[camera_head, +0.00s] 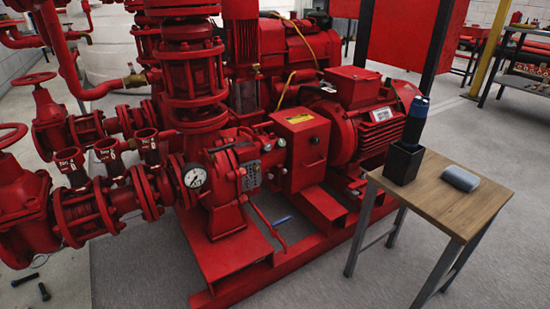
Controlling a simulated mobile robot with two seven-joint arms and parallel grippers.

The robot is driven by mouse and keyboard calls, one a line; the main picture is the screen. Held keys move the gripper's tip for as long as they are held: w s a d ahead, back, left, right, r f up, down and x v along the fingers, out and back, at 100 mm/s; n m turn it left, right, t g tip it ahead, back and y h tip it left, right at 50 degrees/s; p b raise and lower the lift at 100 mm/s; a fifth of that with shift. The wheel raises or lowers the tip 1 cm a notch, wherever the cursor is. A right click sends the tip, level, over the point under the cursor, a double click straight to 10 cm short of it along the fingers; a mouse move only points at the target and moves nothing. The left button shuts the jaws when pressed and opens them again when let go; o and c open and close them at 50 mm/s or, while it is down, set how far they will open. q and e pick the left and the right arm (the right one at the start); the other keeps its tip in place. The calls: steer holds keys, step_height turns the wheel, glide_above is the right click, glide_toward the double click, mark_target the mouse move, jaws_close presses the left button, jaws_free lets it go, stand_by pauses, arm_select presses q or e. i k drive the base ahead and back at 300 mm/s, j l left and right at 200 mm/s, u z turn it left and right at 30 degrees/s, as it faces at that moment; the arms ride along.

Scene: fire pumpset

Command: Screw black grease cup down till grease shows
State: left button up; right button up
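The red pump (222,185) stands left of centre, with a white-faced pressure gauge (195,177) on its front. A dark grey part with small holes (252,176) sits at the pump's shaft end, beside a red box-shaped guard (301,150). I cannot make out a black grease cup for certain, nor any grease. Several short, upright, open-topped red fittings with pale lettering (69,161) stand on the pipework at the left. Neither of my grippers is in view.
A small wooden table (450,205) at the right holds a black square holder (403,163) with a dark blue-and-black cylinder (416,121) upright in it, and a grey-blue rounded block (460,179). Black bolts (44,292) lie on the floor at lower left. The red motor (365,118) stands behind.

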mark_target(267, 149)
steer(key=i+l+u, duration=0.3)
steer(key=i+u, duration=0.2)
steer(key=i+l+u, duration=0.75)
steer(key=l+u, duration=0.2)
steer(key=l, duration=0.15)
